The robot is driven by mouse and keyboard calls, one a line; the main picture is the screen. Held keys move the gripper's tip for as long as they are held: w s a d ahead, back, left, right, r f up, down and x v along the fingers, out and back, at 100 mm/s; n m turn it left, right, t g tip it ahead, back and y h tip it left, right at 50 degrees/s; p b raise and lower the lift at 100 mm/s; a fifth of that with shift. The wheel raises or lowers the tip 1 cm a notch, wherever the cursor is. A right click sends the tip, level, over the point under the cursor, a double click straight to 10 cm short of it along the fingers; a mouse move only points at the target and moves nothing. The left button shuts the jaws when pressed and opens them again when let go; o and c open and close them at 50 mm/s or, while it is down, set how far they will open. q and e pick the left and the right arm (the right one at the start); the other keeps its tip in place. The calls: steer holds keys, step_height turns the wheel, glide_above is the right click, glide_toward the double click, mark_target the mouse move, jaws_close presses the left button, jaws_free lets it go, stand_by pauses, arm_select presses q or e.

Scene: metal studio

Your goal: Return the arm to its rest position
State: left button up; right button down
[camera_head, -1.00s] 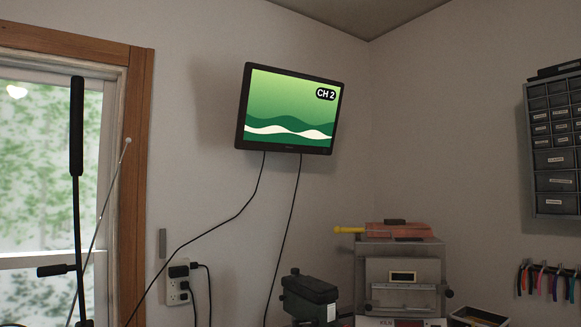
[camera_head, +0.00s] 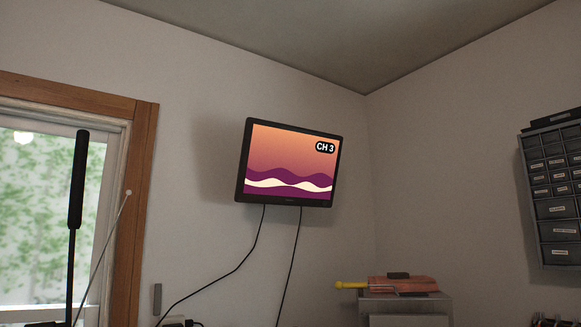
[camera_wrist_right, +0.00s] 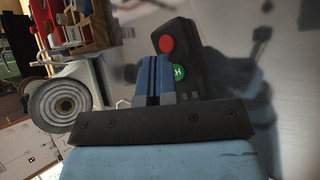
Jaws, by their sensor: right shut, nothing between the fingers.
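My right gripper (camera_wrist_right: 157,68) shows in the right wrist view as blue fingers closed together, with nothing held. Just beyond the fingers is a dark remote (camera_wrist_right: 185,42) with a red button and a green button marked H. It is on a grey metallic surface; I cannot tell whether the fingertips touch it. The wall-mounted TV (camera_head: 289,162) in the head view is on and reads CH 3 over an orange and purple picture. Neither gripper shows in the head view.
In the head view, a yellow-handled tool (camera_head: 352,285) and a drawer cabinet (camera_head: 555,190) are at the right, and a window is at the left.

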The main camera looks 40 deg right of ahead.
steer(key=shift+r, duration=0.2)
step_height(320, 180, up, 6)
steer(key=p, duration=0.4)
stand_by(1.0)
steer(key=shift+p, duration=0.3)
stand_by(1.7)
